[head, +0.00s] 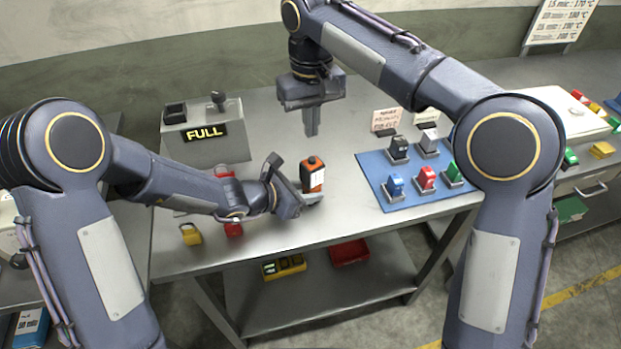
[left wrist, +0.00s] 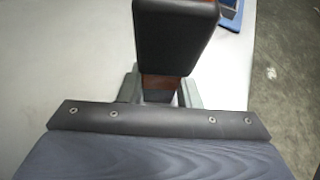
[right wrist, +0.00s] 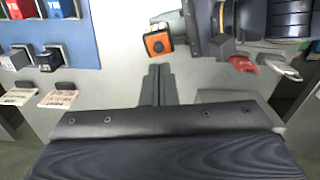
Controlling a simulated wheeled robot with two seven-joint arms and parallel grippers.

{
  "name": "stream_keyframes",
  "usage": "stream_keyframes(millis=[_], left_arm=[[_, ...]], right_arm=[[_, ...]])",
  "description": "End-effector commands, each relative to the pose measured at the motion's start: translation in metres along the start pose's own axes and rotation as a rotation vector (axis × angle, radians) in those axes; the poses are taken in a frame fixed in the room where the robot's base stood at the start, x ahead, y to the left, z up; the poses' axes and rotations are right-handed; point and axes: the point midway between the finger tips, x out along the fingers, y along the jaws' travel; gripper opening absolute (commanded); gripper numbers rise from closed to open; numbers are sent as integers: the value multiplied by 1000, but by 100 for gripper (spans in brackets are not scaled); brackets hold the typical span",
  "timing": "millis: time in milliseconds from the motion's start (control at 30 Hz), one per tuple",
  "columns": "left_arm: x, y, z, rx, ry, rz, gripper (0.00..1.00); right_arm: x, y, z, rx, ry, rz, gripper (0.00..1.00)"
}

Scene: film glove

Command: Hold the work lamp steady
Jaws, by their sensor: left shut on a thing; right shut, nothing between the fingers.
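The work lamp (head: 312,178), orange with a black top and a pale label, stands about upright near the middle of the grey table. My left gripper (head: 308,199) is shut on its lower part. In the left wrist view the lamp's dark head (left wrist: 175,38) hides much of the fingers (left wrist: 160,92). My right gripper (head: 311,122) is shut and empty, pointing down over the table behind the lamp. In the right wrist view its closed fingers (right wrist: 157,85) are apart from the lamp (right wrist: 158,43). I cannot tell whether the lamp's base touches the table.
A blue mat (head: 375,166) with several coloured tagged blocks lies right of the lamp. A yellow padlock (head: 190,235) and red items (head: 233,229) lie near the front left. Bare table lies around my right gripper.

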Motion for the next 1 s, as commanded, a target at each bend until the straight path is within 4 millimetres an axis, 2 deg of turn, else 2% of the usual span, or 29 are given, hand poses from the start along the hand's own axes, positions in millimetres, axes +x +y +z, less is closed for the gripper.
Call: stream_keyframes(millis=[167, 267, 467, 600, 700, 833, 1000], left_arm=[[0, 0, 1, 0, -1, 0, 18], [0, 0, 1, 0, -1, 0, 18], [0, 0, 0, 0, -1, 0, 18], [0, 0, 0, 0, -1, 0, 18], [0, 0, 0, 0, -1, 0, 18], [0, 0, 1, 0, -1, 0, 18], [0, 0, 0, 0, -1, 0, 18]], right_arm=[[-1, 0, 1, 79, 28, -34, 0], [-3, -2, 2, 242, 78, -110, 0], [-13, -6, 5, 788, 161, -395, 0], [-24, -3, 8, 1181, 155, -617, 0], [-30, 2, 9, 1404, 131, -749, 0], [-36, 9, 10, 1591, 100, -864, 0], [-33, 12, 10, 1673, 80, -914, 0]])
